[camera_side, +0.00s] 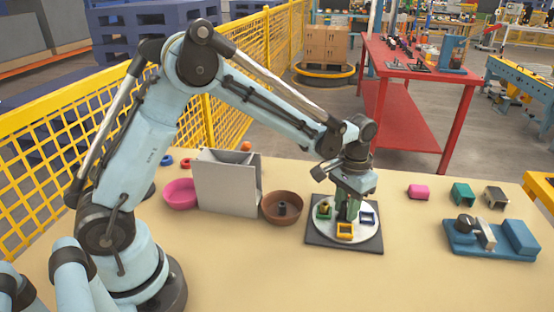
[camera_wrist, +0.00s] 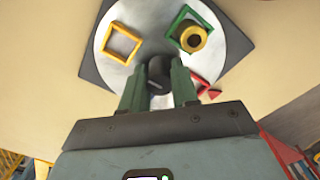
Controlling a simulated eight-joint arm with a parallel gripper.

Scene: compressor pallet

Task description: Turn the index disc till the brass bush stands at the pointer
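The index disc (camera_side: 328,232) is a pale round plate on a dark square base (camera_side: 372,246). It carries coloured square frames: yellow (camera_wrist: 122,43), green (camera_wrist: 182,20), red (camera_wrist: 198,84) and, in the side view, blue (camera_side: 367,218). The brass bush (camera_wrist: 192,38) stands upright in the green frame; it also shows in the side view (camera_side: 324,207). A small red pointer (camera_wrist: 214,94) lies beside the red frame, away from the bush. My gripper (camera_wrist: 158,75) is over the disc's centre. Its green fingers flank the dark central knob (camera_wrist: 158,68) and appear to touch it on both sides.
A grey upright panel (camera_side: 227,185), a pink bowl (camera_side: 181,194) and a brown bowl (camera_side: 282,208) stand left of the disc. Pink (camera_side: 418,192), green (camera_side: 463,193) and dark (camera_side: 496,197) blocks and a blue fixture (camera_side: 490,240) are at right. The front table is clear.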

